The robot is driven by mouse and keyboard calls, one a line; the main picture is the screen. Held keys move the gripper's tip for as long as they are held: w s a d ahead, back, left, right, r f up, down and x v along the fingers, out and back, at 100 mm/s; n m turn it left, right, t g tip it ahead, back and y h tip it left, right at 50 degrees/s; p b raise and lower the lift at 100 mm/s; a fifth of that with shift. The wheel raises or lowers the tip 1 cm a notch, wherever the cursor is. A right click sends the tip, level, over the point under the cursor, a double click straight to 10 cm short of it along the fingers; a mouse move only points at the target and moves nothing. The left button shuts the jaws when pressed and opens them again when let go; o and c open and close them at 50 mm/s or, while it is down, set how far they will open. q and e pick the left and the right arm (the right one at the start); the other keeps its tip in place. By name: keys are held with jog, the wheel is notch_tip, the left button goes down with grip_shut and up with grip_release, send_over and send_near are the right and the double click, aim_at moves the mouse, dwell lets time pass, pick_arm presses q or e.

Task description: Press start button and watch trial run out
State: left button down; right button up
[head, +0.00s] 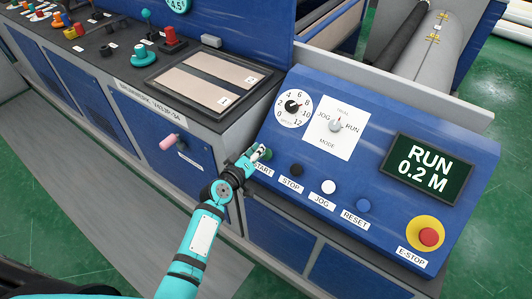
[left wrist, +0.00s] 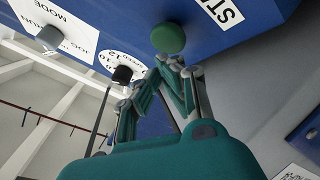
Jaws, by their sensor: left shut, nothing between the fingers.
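The blue control panel (head: 300,158) slopes at the right in the head view. Its green start button (head: 267,154) is partly hidden by my left gripper (head: 257,153). In the left wrist view the round green start button (left wrist: 168,38) stands out beside its label, just beyond the fingertips of my left gripper (left wrist: 172,64). The left gripper is shut and empty, its tips very close to the button; I cannot tell whether they touch. The display (head: 424,168) reads "RUN 0.2 M". My right gripper is not in view.
Black stop (head: 296,170), white jog (head: 328,187) and blue reset (head: 363,205) buttons line the panel, with a red e-stop (head: 428,237) at the right. Above are a speed dial (head: 293,106) and a mode knob (head: 336,125). A pink-tipped handle (head: 169,142) sticks out at the left.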

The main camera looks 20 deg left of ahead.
pick_arm(q)
jog(key=s+r+p, duration=0.1)
jog(key=s+a+r+p, duration=0.1)
jog(key=s+r+p, duration=0.1)
jog(key=shift+r, duration=0.3)
dwell(0.6)
jog(key=s+f+m+g+y, duration=0.1)
jog(key=s+f+m+g, duration=0.15)
jog(key=s+f, duration=0.6)
jog(key=s+f+m+g, duration=0.1)
jog(key=s+f+g, duration=0.3)
jog(key=f, duration=0.8)
jog(key=s+f+m+g+y, duration=0.1)
jog(key=s+f, duration=0.7)
jog(key=f, duration=0.2)
jog(key=s+a+f+m+g, duration=0.1)
jog(key=s+f, duration=0.3)
jog(key=s, duration=0.6)
jog(key=s+a+f+m+g+y, duration=0.1)
jog(key=s+a+f+m+g, duration=0.1)
jog(key=s, duration=0.7)
jog(key=s+a+f+m+g, duration=0.2)
jog(key=s+f, duration=0.4)
jog(key=s, duration=0.4)
jog(key=shift+s+f+g+y, duration=0.2)
jog(key=shift+s+g+y, duration=0.15)
jog(key=shift+g, duration=0.4)
jog(key=shift+w+m, duration=0.1)
jog(key=shift+m, duration=0.15)
